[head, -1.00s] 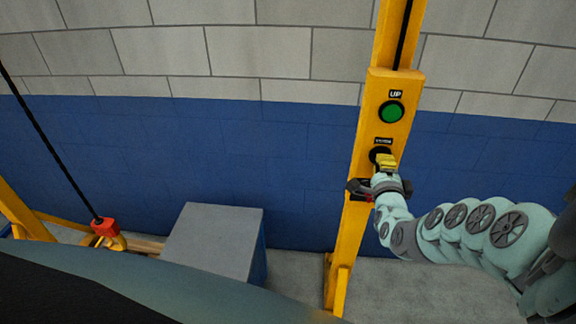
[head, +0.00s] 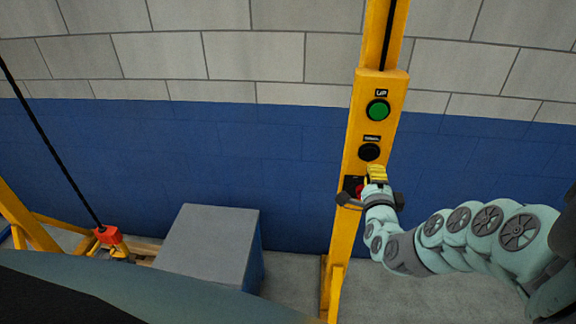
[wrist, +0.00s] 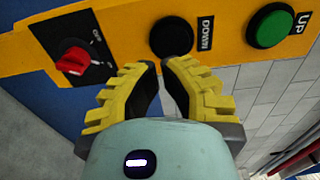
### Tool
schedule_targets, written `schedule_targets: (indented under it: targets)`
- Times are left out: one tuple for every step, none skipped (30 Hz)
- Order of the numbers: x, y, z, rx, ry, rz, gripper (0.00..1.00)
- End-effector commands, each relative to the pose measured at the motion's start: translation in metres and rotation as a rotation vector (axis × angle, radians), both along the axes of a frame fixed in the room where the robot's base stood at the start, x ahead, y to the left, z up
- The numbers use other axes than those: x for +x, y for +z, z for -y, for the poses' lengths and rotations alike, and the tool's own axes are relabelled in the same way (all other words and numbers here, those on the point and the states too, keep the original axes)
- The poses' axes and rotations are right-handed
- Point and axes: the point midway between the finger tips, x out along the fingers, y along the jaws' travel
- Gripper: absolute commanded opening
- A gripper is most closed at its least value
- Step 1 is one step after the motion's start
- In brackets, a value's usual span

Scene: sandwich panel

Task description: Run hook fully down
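The hook (head: 119,249) hangs under a red block (head: 108,235) on a black cable at the lower left of the head view, low beside a wooden pallet; whether it touches anything is unclear. The black DOWN button (head: 369,152) sits on the yellow control post below the green UP button (head: 378,110). My gripper (head: 377,170) is just below the DOWN button in the head view. In the wrist view its yellow-padded fingertips (wrist: 160,63) are nearly together with nothing between them. The DOWN button (wrist: 171,37) is visible beyond the tips, apparently not touched.
A red rotary switch (wrist: 73,60) on a black plate is left of the fingers in the wrist view. A grey-topped box (head: 212,240) stands between the hook and the yellow post (head: 342,240). Blue and grey wall is close behind the post.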

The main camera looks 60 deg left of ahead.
Motion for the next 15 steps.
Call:
schedule_targets:
  targets:
    - [-0.001, -0.001, 0.004, -0.005, -0.002, 0.0, 0.0]
    - [-0.002, -0.001, 0.007, -0.007, -0.002, 0.001, 0.0]
    - [-0.005, -0.002, 0.009, -0.006, -0.001, -0.002, 0.0]
    - [-0.007, -0.002, 0.012, -0.006, -0.003, -0.001, 0.0]
    - [-0.008, -0.001, 0.014, -0.004, -0.004, -0.001, 0.0]
    - [-0.011, -0.002, 0.017, -0.005, -0.003, -0.002, 0.0]
    - [-0.014, -0.002, 0.019, -0.007, -0.002, -0.003, 0.0]
    - [-0.016, -0.003, 0.022, -0.007, -0.002, -0.004, 0.0]
    - [-0.018, -0.002, 0.025, -0.006, -0.003, -0.002, 0.0]
    - [-0.02, -0.001, 0.028, -0.005, -0.005, -0.003, 0.0]
    - [-0.022, 0.002, 0.032, -0.004, -0.011, -0.006, 0.0]
    - [-0.025, 0.002, 0.037, -0.005, -0.013, -0.006, 0.0]
    - [-0.028, 0.002, 0.04, -0.005, -0.013, -0.008, 0.0]
    - [-0.031, 0.002, 0.042, -0.003, -0.012, -0.008, 0.0]
    - [-0.035, 0.002, 0.045, -0.003, -0.011, -0.008, 0.0]
